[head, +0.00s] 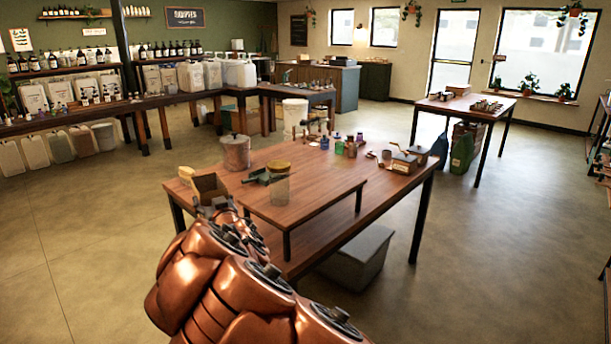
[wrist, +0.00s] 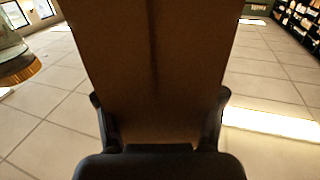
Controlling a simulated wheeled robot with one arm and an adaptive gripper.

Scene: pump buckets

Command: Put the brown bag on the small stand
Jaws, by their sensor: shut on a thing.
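The brown bag (head: 209,186) is upright in my gripper (head: 212,203), near the left front of the wooden table. In the wrist view the bag (wrist: 155,70) fills the middle, with the gripper (wrist: 160,125) shut on its lower part, one finger on each side. The low wooden stand (head: 325,190) with dark legs is just to the right of the bag in the head view. The arm hides part of the table and the gripper's underside.
Coloured bottles (head: 339,145) and a wooden box (head: 404,163) are farther back. A grey bin (head: 357,258) is under the table. The stand's right part looks clear.

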